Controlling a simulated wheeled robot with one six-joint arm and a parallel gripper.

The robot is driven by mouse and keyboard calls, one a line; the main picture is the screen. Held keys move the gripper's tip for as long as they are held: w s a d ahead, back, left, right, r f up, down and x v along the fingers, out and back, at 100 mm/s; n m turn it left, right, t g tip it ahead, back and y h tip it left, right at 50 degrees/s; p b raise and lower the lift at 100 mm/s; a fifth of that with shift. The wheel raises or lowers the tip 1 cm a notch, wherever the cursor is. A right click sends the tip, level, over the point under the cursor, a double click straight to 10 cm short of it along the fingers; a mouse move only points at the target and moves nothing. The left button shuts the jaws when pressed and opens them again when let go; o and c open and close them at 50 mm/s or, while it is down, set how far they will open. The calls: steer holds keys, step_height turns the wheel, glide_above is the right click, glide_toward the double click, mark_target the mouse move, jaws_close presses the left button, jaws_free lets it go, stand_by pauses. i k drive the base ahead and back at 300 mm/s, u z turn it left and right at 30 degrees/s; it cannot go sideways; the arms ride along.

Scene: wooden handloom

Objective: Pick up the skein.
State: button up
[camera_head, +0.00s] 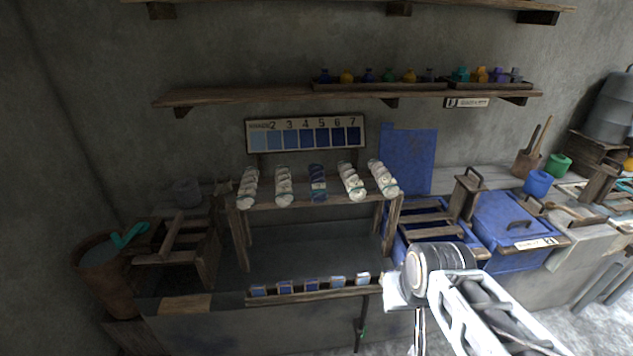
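Several twisted skeins lie in a row on the top of a small wooden rack (330,200). One skein in the middle is dark blue (318,183). The others are off-white, such as the one at the left end (248,187) and the one at the right end (382,178). My gripper (396,292) is at the lower right, in front of and below the rack, well apart from the skeins. My arm's wrist hides part of it, and its fingers do not show clearly.
A numbered blue shade chart (306,133) hangs behind the rack. A low strip with small blue samples (310,287) lies in front. A blue lidded vat (515,225) stands at the right and a brown bucket (104,262) at the left. A shelf (230,97) overhangs the scene.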

mark_target(318, 187)
steer(key=k, duration=0.6)
steer(key=u, duration=0.65)
steer(key=i, duration=0.55)
steer(key=u, duration=0.5)
steer(key=i, duration=1.2)
steer(key=z, duration=0.65)
